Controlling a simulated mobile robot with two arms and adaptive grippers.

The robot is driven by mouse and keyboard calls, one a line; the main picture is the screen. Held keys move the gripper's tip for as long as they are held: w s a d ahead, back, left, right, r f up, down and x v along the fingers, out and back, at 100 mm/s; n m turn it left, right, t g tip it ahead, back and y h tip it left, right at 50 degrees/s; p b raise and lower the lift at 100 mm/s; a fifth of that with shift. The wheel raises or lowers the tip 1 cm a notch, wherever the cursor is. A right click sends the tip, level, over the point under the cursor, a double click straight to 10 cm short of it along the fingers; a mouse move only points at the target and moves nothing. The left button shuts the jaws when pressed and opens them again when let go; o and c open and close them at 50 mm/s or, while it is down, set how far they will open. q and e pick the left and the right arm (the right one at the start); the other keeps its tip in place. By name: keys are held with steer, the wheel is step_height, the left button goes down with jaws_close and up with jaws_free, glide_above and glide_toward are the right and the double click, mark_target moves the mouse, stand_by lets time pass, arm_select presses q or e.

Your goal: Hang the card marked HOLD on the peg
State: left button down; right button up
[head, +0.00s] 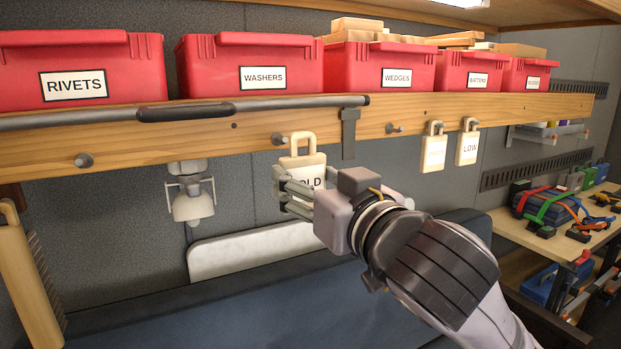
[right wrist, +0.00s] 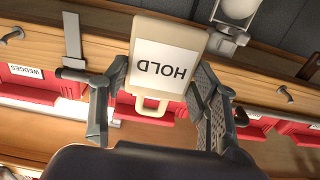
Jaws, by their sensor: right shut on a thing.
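The HOLD card (head: 308,160) is a cream tag with a square loop handle and a white label. My right gripper (head: 296,190) is shut on it and holds it upright in front of the wooden rail. Fingers cover part of the label. The right wrist view shows the card (right wrist: 165,60) upside down between the fingers (right wrist: 155,95). A short grey peg (head: 279,139) sticks out of the rail. In the head view it appears just left of the card's loop, not through it. The gap in depth is unclear. My left gripper is not in view.
Red labelled bins (head: 250,65) stand on the shelf above the rail (head: 235,125). A grey bar (head: 70,118) with a bracket (head: 349,130) runs along it. The LOW card (head: 467,147) and another card (head: 433,152) hang to the right. A caged lamp (head: 192,200) is left.

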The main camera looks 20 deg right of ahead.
steer(key=shift+w+f+b, duration=0.15)
steer(key=shift+w+b, duration=0.15)
steer(key=shift+w, duration=0.5)
steer(key=shift+w+a+b, duration=0.15)
steer(key=shift+w, duration=0.45)
steer(key=shift+w+a+b, duration=0.15)
steer(key=shift+w, duration=0.45)
steer(key=shift+w+a+f+b, duration=0.1)
steer(key=shift+w+a+f, duration=0.05)
steer(key=shift+w, duration=0.65)
steer(key=shift+w+a+f+b, duration=0.1)
steer(key=shift+w+a+f, duration=0.1)
steer(key=shift+w, duration=0.55)
steer(key=shift+w+a+f+b, duration=0.1)
steer(key=shift+w+f, duration=0.05)
steer(key=shift+w, duration=0.65)
steer(key=o, duration=1.2)
